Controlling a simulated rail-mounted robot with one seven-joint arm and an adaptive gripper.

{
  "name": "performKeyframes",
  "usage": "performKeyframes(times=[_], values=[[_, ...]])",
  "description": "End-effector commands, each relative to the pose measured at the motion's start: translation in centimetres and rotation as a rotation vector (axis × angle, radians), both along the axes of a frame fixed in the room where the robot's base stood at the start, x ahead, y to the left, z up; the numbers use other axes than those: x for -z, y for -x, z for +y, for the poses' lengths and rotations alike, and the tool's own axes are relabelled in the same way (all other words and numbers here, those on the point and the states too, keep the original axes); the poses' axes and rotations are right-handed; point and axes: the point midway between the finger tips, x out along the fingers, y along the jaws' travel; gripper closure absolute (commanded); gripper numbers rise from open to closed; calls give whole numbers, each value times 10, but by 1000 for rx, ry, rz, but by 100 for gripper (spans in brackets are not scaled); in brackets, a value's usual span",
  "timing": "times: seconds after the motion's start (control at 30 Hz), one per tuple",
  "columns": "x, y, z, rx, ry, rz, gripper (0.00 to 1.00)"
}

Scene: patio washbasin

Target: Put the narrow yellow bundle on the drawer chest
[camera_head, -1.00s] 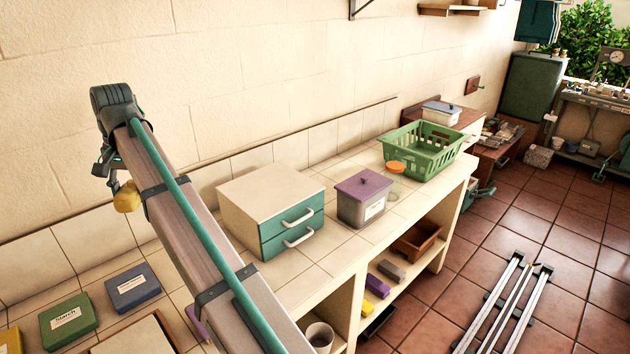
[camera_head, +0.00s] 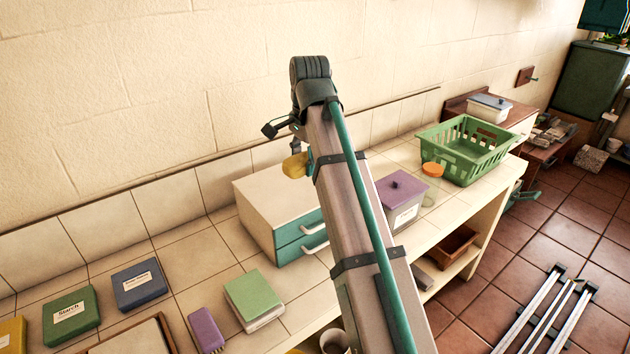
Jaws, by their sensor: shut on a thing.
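The narrow yellow bundle (camera_head: 295,165) is held in my gripper (camera_head: 297,152), which is shut on it. My arm runs up from the bottom of the picture, and the gripper hangs at its far end. The drawer chest (camera_head: 272,205), with a cream top and teal drawers with white handles, stands on the tiled counter. In the picture the bundle overlaps the rear of the chest top and appears raised above it; the exact height is hard to tell. My arm hides the right end of the drawer fronts.
A purple-lidded box (camera_head: 402,199) stands right of the chest, with an orange-lidded jar (camera_head: 432,171) and a green basket (camera_head: 468,149) beyond.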

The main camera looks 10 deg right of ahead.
Motion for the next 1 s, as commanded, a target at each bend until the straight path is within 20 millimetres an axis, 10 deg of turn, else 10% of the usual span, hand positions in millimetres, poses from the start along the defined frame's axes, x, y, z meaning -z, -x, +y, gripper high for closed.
performKeyframes(times=[1.0], values=[[88, -122, -48, 67, 0, 1, 90]])
